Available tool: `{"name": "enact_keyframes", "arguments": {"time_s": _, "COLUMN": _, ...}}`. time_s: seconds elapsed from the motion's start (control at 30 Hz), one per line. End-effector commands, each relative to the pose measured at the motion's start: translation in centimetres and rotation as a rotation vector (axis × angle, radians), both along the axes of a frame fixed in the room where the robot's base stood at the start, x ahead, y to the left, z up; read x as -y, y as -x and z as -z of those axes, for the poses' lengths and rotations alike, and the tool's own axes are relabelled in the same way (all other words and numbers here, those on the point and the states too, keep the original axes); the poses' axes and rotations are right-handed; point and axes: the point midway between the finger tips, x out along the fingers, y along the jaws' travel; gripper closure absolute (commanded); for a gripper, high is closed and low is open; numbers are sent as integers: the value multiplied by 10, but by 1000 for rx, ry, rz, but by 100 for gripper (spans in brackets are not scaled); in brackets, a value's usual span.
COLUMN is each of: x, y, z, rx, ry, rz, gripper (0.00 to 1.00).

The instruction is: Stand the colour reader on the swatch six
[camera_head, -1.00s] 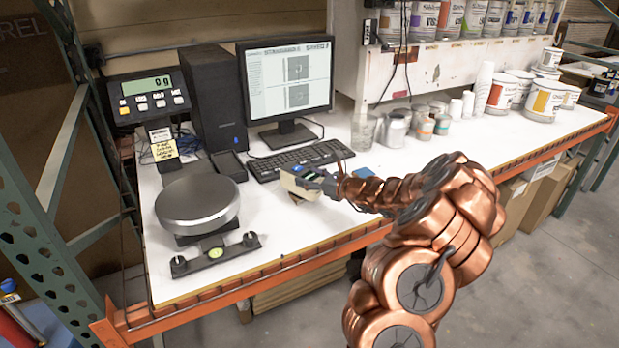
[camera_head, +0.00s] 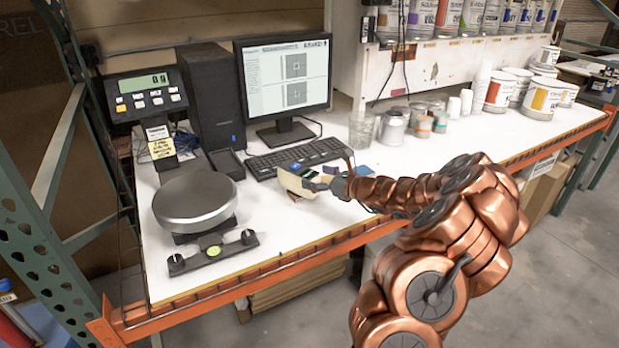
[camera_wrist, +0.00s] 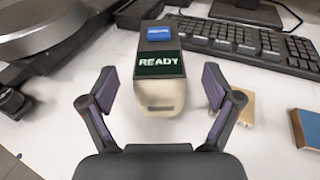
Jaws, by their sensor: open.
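The colour reader (camera_wrist: 160,92) is a cream device with a dark screen reading READY and a blue button. It is upright in the wrist view, and in the head view its cream body (camera_head: 292,183) shows in front of the keyboard. My gripper (camera_wrist: 160,88) is open, with one finger on each side of the reader's near end and gaps visible. In the head view my gripper (camera_head: 322,181) partly covers the reader. A tan swatch (camera_wrist: 246,108) lies right of the reader, and a blue swatch (camera_wrist: 309,128) lies farther right. No swatch number is legible, and the reader's underside is hidden.
The keyboard (camera_head: 300,157) and monitor (camera_head: 288,83) stand behind. A scale with a round metal pan (camera_head: 195,200) is at the left. Cups and cans (camera_head: 392,128) stand at the back right. White table top (camera_head: 275,220) is clear in front.

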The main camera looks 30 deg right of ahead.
Motion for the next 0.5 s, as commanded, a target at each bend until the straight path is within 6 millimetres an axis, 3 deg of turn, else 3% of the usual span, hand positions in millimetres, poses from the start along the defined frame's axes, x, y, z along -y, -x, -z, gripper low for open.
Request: {"name": "enact_keyframes", "arguments": {"time_s": 0.5, "x": 22, "y": 66, "z": -11, "rx": 1, "ry": -1, "rz": 2, "gripper": 11}}
